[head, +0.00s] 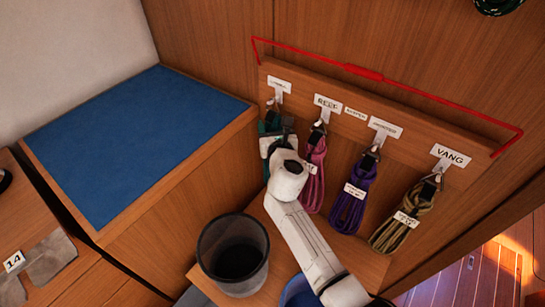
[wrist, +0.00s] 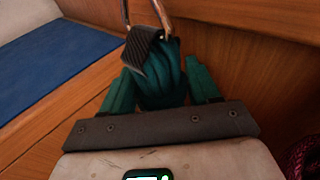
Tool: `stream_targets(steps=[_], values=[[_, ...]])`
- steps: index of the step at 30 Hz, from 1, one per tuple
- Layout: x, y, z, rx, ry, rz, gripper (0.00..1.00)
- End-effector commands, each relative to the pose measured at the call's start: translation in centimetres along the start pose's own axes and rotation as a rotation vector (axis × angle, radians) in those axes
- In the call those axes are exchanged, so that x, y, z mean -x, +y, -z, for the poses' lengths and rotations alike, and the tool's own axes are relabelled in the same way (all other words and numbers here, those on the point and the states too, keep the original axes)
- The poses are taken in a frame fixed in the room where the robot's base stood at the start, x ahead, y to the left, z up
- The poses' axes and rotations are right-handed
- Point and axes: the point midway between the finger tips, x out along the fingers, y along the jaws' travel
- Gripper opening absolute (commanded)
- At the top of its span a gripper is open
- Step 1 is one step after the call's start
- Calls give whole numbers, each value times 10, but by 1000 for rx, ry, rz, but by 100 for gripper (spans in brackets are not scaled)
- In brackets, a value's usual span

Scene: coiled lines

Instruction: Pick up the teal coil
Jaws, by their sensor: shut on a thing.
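The teal coil (head: 268,125) hangs at the left end of a wooden hook board, mostly hidden behind my gripper in the head view. In the wrist view the teal coil (wrist: 163,78) fills the space between the fingers, with a dark strap around its top and a metal hook (wrist: 150,14) above it. My gripper (wrist: 162,92) is shut on the teal coil, one finger on each side. The coil's strap still meets the hook. In the head view my gripper (head: 278,138) is at the board's left end.
A pink coil (head: 313,170), a purple coil (head: 352,205) and an olive coil (head: 402,225) hang along the board (head: 400,115) to the right. A red line (head: 440,98) runs above them. A dark bin (head: 233,255) stands below. A blue-topped bench (head: 130,140) is at left.

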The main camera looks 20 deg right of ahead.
Motion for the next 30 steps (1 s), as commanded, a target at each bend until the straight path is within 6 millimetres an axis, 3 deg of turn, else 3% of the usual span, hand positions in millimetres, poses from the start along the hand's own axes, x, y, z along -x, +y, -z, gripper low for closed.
stream_targets(steps=[8,23,30], values=[[0,0,0,0,0,0,0],[0,0,-4,0,-3,-1,0],[2,0,-16,0,-4,-1,0]])
